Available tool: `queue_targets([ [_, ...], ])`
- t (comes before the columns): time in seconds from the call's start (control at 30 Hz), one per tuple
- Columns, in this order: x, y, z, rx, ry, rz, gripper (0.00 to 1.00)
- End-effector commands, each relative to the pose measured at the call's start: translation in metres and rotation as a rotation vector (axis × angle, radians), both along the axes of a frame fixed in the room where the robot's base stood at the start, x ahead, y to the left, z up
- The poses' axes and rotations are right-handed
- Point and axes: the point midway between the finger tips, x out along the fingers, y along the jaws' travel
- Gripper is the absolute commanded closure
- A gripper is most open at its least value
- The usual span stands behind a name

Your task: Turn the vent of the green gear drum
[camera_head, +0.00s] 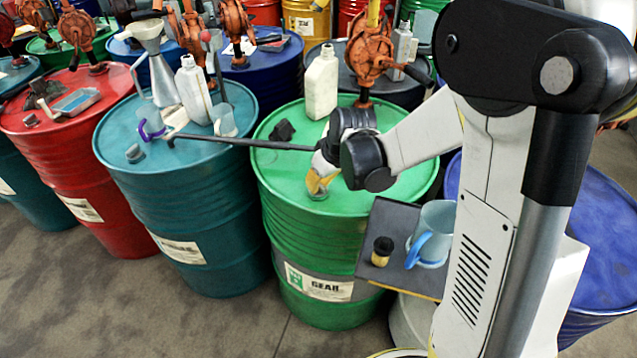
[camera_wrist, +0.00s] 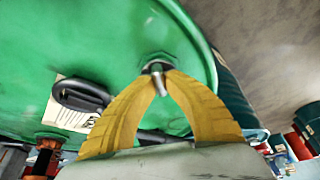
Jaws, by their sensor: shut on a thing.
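The green gear drum (camera_head: 315,235) stands in the middle of the head view, with a white GEAR label (camera_head: 318,284) on its side. Its lid (camera_wrist: 105,45) fills much of the wrist view. The vent (camera_wrist: 158,66) is a small metal fitting near the lid's rim. My gripper (camera_head: 320,186) reaches down to the near part of the lid in the head view, where its yellow fingers mostly hide the vent. In the wrist view my gripper (camera_wrist: 160,80) has its two yellow fingertips closed on the vent, one on each side.
A long dark bar (camera_head: 240,142) crosses from the teal drum (camera_head: 180,215). A shelf at right holds a blue-handled jug (camera_head: 434,232) and a small dark-topped jar (camera_head: 382,250).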

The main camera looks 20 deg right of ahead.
Motion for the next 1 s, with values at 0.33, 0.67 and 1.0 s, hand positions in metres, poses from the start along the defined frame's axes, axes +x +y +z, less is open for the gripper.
queue_targets([
  [0.33,-0.0007,0.0018,-0.0006,-0.001,0.002,-0.323,1.00],
  [0.67,-0.0005,0.0021,-0.0007,-0.002,0.001,-0.636,1.00],
  [1.0,-0.0003,0.0024,-0.0006,-0.001,0.001,-0.919,1.00],
])
